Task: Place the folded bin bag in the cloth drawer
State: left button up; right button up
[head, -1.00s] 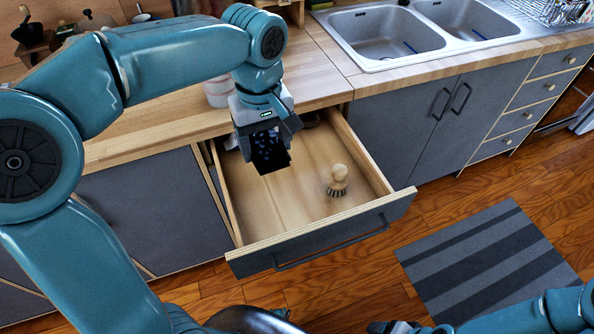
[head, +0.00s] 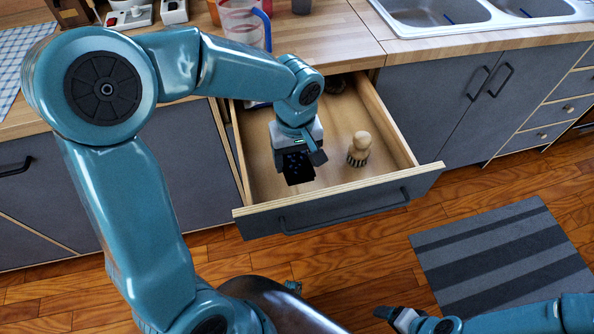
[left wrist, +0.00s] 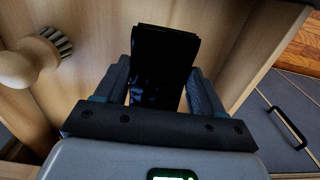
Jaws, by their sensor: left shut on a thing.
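The folded bin bag (head: 299,172) is a small black, slightly glossy packet. My left gripper (head: 296,155) is shut on it and points down over the open drawer (head: 350,214). The bag also shows between the fingers in the left wrist view (left wrist: 163,65). In the head view it appears within the drawer's outline; I cannot tell whether it touches the drawer floor. The drawer has pale wooden sides and a dark grey front. My right gripper (head: 396,314) is low at the bottom of the head view, and its jaws are not clear.
A round wooden brush (head: 359,150) stands in the drawer to the right of the bag. Dark items (head: 335,84) lie at the drawer's back. A clear jug (head: 243,25) stands on the counter behind. The drawer floor around the bag is mostly bare.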

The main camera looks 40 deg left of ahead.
aim_at(297, 161)
pick_arm(q)
jog(key=shift+f+b, duration=0.35)
jog(key=shift+f, duration=2.15)
jog(key=shift+f, duration=0.2)
jog(key=o, duration=1)
jog(key=shift+r, duration=0.1)
jog(key=shift+r, duration=0.3)
notch_tip(297, 161, up, 12)
jog(key=shift+f+p, duration=0.2)
jog(key=shift+p, duration=0.85)
